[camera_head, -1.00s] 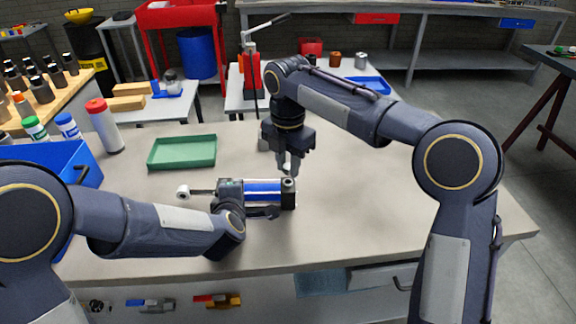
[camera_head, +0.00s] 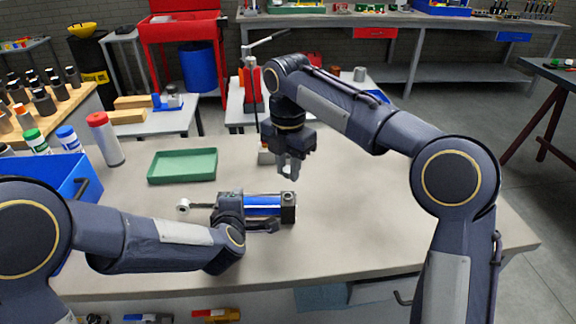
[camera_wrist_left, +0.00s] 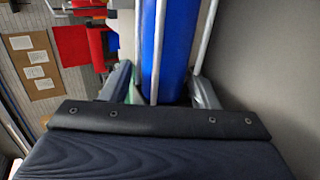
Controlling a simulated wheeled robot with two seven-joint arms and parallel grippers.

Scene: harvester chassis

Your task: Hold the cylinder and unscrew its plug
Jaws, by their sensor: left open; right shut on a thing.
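The cylinder (camera_head: 262,206) lies on the table, a blue barrel with metal rods along it, a dark end block (camera_head: 288,207) at the right and a rod with an eye (camera_head: 184,207) at the left. My left gripper (camera_head: 250,219) is open at the barrel. In the left wrist view, the blue barrel (camera_wrist_left: 172,45) runs between its two fingers (camera_wrist_left: 163,85), one on each side. My right gripper (camera_head: 288,174) is shut on a small light piece, apparently the plug (camera_head: 287,170), above the end block and apart from it. The fingers partly hide this piece.
A green tray (camera_head: 182,178) lies empty on the table behind and left of the cylinder. A blue bin (camera_head: 62,170) and several bottles stand at the left. The table right of the cylinder is clear.

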